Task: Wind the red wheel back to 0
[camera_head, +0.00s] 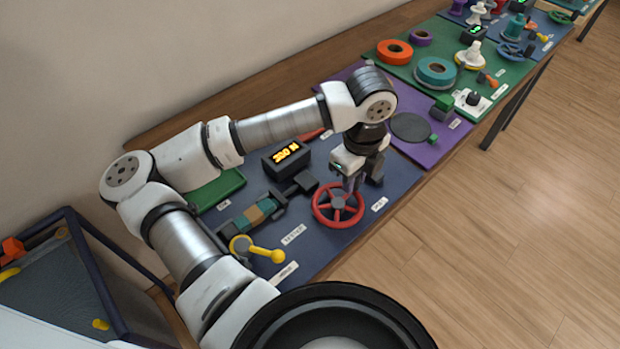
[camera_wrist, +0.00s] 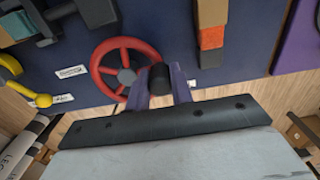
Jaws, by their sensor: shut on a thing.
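The red wheel (camera_head: 318,208), a spoked handwheel with a grey hub, lies on the dark blue board, and it also shows in the wrist view (camera_wrist: 104,52). My gripper (camera_head: 353,185) points down over the wheel's far right side. In the wrist view my gripper (camera_wrist: 161,82) is shut on the wheel's dark knob (camera_wrist: 160,74), which stands at the rim between the two fingers. A black display (camera_head: 287,157) behind the wheel shows orange characters that look like 280 N.
A yellow crank (camera_head: 262,250) and a block mechanism (camera_head: 254,214) sit left of the wheel. A green tray (camera_head: 218,188) is behind them. A purple board (camera_head: 440,148) with a dark disc (camera_head: 410,127) lies to the right. The bench edge is close in front of the wheel.

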